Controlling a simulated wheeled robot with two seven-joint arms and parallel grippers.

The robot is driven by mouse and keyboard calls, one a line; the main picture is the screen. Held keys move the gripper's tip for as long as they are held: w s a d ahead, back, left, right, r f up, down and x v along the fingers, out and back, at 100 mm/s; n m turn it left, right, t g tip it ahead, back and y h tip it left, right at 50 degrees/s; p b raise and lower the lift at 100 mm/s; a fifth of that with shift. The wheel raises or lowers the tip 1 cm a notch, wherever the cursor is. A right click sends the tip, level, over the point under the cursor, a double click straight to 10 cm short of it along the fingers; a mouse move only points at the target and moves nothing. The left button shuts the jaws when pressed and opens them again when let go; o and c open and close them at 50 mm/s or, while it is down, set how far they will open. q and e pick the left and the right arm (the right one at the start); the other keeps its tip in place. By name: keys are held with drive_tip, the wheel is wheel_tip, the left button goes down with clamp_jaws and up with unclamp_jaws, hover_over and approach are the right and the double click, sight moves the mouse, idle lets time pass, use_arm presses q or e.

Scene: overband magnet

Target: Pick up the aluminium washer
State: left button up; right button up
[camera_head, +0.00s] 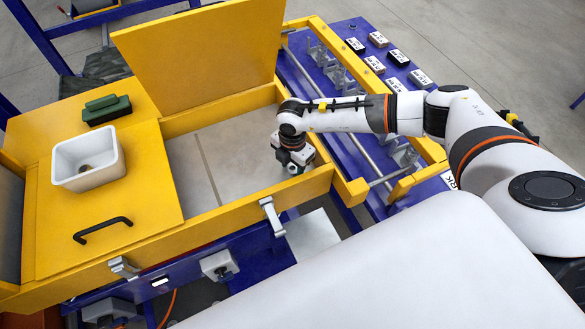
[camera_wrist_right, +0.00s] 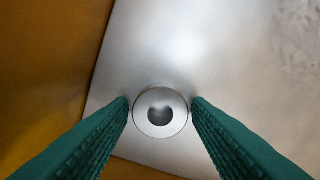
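The aluminium washer (camera_wrist_right: 140,121), a silvery ring with a dark centre hole, lies by a corner of the bare metal floor in the right wrist view. My right gripper (camera_wrist_right: 160,103) has its two green ribbed fingers on either side of it. A narrow gap seems to show between each fingertip and the washer's rim, so the gripper looks open around it. In the head view my right gripper (camera_head: 297,165) points down inside the yellow-framed box, at its right end, and hides the washer. My left gripper is not in view.
The metal floor (camera_head: 240,145) is walled by the yellow frame (camera_head: 235,210), close to the gripper. A raised yellow lid (camera_head: 205,50) stands behind. A white bin (camera_head: 88,180) and green block (camera_head: 107,110) sit on the left cover. Labelled blocks (camera_head: 397,58) lie on the blue panel.

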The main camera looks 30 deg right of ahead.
drive_tip(key=c, duration=0.7)
drive_tip(key=shift+o, duration=0.2)
drive_tip(key=shift+r, duration=0.1)
